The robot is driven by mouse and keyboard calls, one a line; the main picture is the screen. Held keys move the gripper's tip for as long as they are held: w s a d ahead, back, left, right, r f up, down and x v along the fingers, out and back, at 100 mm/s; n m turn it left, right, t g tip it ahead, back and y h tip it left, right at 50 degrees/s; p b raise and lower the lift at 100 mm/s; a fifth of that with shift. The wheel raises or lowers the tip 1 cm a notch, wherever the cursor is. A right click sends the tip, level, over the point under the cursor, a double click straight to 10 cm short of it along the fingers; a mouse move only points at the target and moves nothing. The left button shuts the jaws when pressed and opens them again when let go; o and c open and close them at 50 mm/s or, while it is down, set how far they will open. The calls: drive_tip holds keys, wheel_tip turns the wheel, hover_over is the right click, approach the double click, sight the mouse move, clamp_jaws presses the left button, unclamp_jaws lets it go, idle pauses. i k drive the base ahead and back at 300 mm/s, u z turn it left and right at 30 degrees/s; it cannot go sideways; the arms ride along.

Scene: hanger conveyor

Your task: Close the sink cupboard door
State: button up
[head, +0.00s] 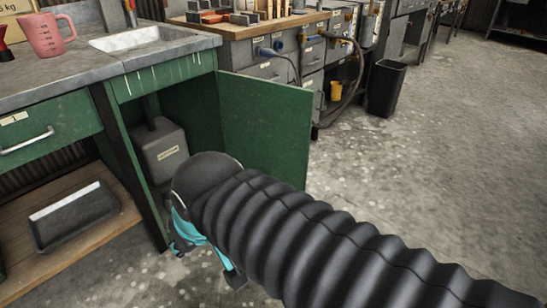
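The green sink cupboard door (265,125) stands wide open, swung out to the right of the cupboard opening. The sink cupboard (165,78) is green, below the grey counter with a sink basin (145,38). A grey box (160,150) with a label and a pipe shows inside it. My arm, in a black ribbed sleeve, reaches from the lower right and covers the door's lower left part. My gripper (212,262), with teal parts, is low in front of the opening. Its fingertips are mostly hidden, so I cannot tell its opening or any contact with the door.
A green drawer (45,138) and a lower wooden shelf (75,240) with a dark tray (74,214) are on the left. A pink jug (47,36) stands on the counter. A black bin (385,88) stands behind the door. The floor at right is clear.

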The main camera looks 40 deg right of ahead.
sight(268, 124)
drive_tip(key=z, duration=2.3)
drive_tip(key=i, duration=3.1)
drive_tip(key=u, duration=3.9)
